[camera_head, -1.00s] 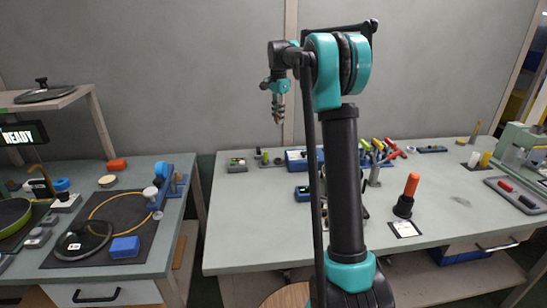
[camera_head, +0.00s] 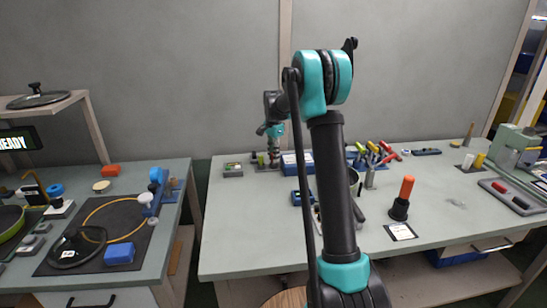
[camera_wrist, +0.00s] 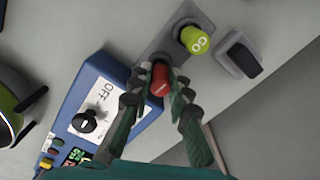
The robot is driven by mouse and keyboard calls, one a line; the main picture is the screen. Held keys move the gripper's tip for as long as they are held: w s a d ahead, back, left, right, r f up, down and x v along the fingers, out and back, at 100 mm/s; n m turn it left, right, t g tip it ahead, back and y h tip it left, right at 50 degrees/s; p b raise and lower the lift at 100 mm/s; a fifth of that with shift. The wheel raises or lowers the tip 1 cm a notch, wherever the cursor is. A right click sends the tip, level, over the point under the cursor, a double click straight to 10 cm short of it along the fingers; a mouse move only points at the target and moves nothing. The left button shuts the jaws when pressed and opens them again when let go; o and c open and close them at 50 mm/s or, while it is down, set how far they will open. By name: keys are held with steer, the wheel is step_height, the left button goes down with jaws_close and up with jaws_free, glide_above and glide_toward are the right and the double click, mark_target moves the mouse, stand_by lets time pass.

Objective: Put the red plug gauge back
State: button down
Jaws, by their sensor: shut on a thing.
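The red plug gauge (camera_wrist: 160,79) is between the two fingers of my gripper (camera_wrist: 165,90) in the wrist view, its red end facing the camera. My gripper is shut on it. The gauge is over the near end of a grey stand (camera_wrist: 158,53); whether its lower end is in a hole or above it is hidden. A green plug gauge marked GO (camera_wrist: 195,41) stands in the stand's other end. In the head view my gripper (camera_head: 273,160) is low at the back of the table, beside the green gauge (camera_head: 261,158).
A blue box with a black OFF knob (camera_wrist: 84,121) stands close beside my gripper. In the head view a grey box (camera_head: 233,170) stands to the left, and the front left of the table (camera_head: 240,225) is clear.

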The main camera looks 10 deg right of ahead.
steer(key=shift+f, duration=0.25)
steer(key=c, duration=1.4)
jaws_free()
steer(key=shift+f, duration=0.1)
step_height(320, 180, up, 12)
steer(key=shift+r, duration=0.15)
